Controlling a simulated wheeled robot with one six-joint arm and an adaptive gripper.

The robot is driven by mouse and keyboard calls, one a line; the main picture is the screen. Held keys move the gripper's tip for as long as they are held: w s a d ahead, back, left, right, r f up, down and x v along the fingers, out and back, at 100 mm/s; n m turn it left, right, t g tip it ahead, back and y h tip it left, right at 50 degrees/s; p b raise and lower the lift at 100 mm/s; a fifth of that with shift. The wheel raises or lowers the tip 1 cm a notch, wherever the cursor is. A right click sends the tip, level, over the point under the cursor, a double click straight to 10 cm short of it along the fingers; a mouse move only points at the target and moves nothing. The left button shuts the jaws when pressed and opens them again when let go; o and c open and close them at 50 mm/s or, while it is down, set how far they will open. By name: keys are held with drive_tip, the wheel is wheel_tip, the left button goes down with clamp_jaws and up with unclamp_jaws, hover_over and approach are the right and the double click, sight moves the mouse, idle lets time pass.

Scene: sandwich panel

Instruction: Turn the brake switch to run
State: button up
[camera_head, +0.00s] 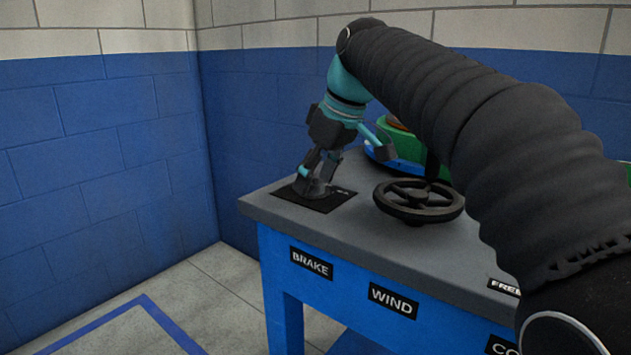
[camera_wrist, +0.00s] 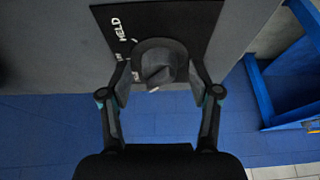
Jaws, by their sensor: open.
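The brake switch (camera_wrist: 158,58) is a dark grey round knob with a raised grip. It sits on a black plate (camera_wrist: 190,20) lettered HELD at upper left in the wrist view; smaller labels there are too small to read. A small pale mark shows at the knob's lower edge. My gripper (camera_wrist: 155,72) is open, with one finger on each side of the knob; I cannot tell whether either finger touches it. In the head view my gripper (camera_head: 316,180) points down over the plate (camera_head: 302,199), largely hiding the knob.
A black handwheel (camera_head: 418,200) stands to the right on the grey bench top (camera_head: 385,245). Green and blue parts (camera_head: 405,147) are behind it, partly hidden by my arm. BRAKE (camera_head: 311,263) and WIND (camera_head: 393,300) labels are on the blue front. Blue walls stand behind.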

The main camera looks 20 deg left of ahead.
drive_tip(key=shift+f, duration=0.1)
drive_tip(key=shift+c, duration=0.2)
drive_tip(key=c, duration=1.1)
drive_tip(key=shift+m, duration=0.3)
drive_tip(key=m+p, duration=0.1)
drive_tip(key=m, duration=0.1)
drive_tip(key=m+t+h+p, duration=0.1)
drive_tip(key=m+p, duration=0.1)
drive_tip(key=shift+s+a+t, duration=0.1)
drive_tip(key=shift+a+t, duration=0.05)
drive_tip(key=shift+t, duration=0.15)
drive_tip(key=shift+m+t+h+p, duration=0.35)
drive_tip(key=shift+m+p, duration=0.3)
drive_tip(key=shift+m, duration=0.65)
drive_tip(key=shift+m+t+h+p, duration=0.15)
drive_tip(key=shift+m+h+p, duration=0.4)
drive_tip(key=shift+m, duration=0.75)
